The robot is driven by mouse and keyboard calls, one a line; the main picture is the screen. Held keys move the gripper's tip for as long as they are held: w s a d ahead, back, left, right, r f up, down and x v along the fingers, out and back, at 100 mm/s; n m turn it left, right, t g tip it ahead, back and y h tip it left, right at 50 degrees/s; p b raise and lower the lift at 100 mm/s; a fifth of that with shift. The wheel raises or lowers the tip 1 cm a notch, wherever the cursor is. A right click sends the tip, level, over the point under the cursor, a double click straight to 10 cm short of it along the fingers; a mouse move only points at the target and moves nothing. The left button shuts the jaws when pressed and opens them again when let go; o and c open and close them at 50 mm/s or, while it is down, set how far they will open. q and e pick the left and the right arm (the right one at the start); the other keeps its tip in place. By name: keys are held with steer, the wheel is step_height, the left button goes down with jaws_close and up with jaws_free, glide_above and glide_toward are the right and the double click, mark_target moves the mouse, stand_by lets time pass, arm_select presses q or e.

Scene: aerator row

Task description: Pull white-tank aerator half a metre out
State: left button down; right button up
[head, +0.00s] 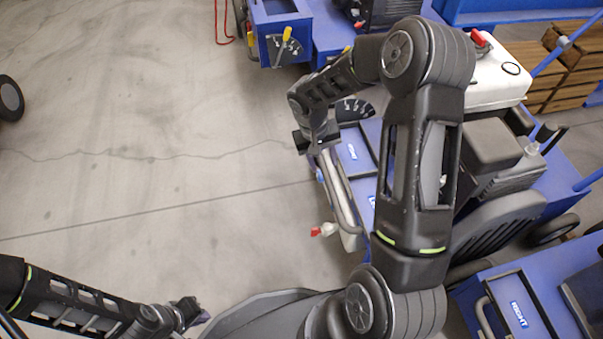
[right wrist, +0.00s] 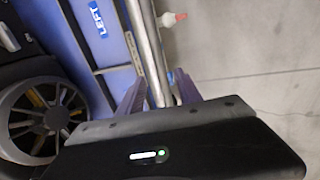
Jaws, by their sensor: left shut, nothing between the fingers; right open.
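The white-tank aerator is the blue machine at centre right in the head view, with a white tank (head: 497,80) with a red cap at its back. Its metal handle bar (head: 343,195) runs along its left end; my arm hides part of the machine. My right gripper (head: 316,142) is at the far end of that bar. In the right wrist view my right gripper (right wrist: 160,92) is open, one finger on each side of the metal bar (right wrist: 150,50), with a visible gap. My left gripper (head: 190,312) is shut and empty, low over the floor at bottom left.
Another blue machine (head: 283,45) with a yellow lever stands behind, and a further one (head: 520,310) in front at bottom right. Wooden crates (head: 575,70) are at far right. A red-tipped fitting (head: 324,229) sticks out beside the bar.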

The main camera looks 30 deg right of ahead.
mark_target(327, 178)
steer(key=shift+r, duration=0.15)
steer(key=f+b, duration=0.1)
steer(key=f, duration=0.1)
steer(key=d+f+b, duration=0.1)
steer(key=f, duration=0.5)
steer(key=shift+s+d+b, duration=0.25)
steer(key=shift+s+b, duration=0.05)
steer(key=shift+b, duration=0.1)
steer(key=shift+r, duration=0.1)
steer(key=shift+c, duration=0.4)
jaws_close()
stand_by(0.7)
